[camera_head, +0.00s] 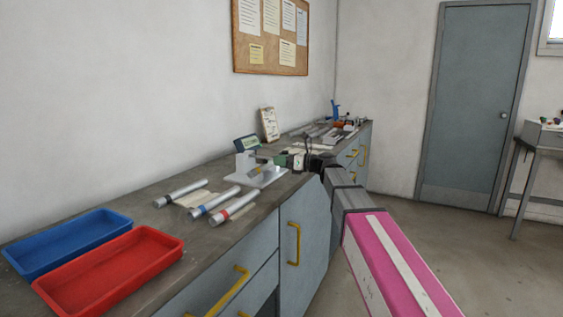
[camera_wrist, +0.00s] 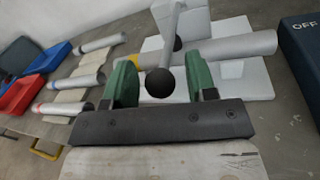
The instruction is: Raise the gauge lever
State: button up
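The gauge (camera_head: 268,177) has a pale block and base plate on the bench. Its lever (camera_wrist: 171,38) is a grey rod ending in a black ball knob (camera_wrist: 160,83) in the wrist view. My gripper (camera_wrist: 160,80) is open, with one green finger on each side of the knob and a visible gap to both. I cannot tell whether the fingertips reach fully to the knob's depth. A grey cylinder with a yellow band (camera_wrist: 235,46) lies on the gauge behind the lever. In the head view my gripper (camera_head: 300,162) is at the gauge's right; the lever is hard to make out there.
Several banded cylinders (camera_head: 215,204) lie left of the gauge. A blue tray (camera_head: 65,262) and a red tray (camera_head: 150,280) stand at the bench's near left. A dark box marked OFF (camera_wrist: 303,52) stands right of the gauge in the wrist view. A clipboard (camera_head: 269,124) leans behind.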

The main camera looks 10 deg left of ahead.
grip_shut()
jog(key=shift+r, duration=0.15)
jog(key=shift+a+r+h, duration=0.1)
jog(key=shift+r+h, duration=0.5)
jog(key=shift+r, duration=0.3)
jog(key=w+a+r+m+g+h, duration=0.1)
jog(key=w+a+r+g+h, duration=0.1)
jog(key=w+a+r+h, duration=0.2)
jog(key=shift+a+r+h, duration=1.7)
jog(key=shift+a+r, duration=1.9)
jog(key=shift+r, duration=0.95)
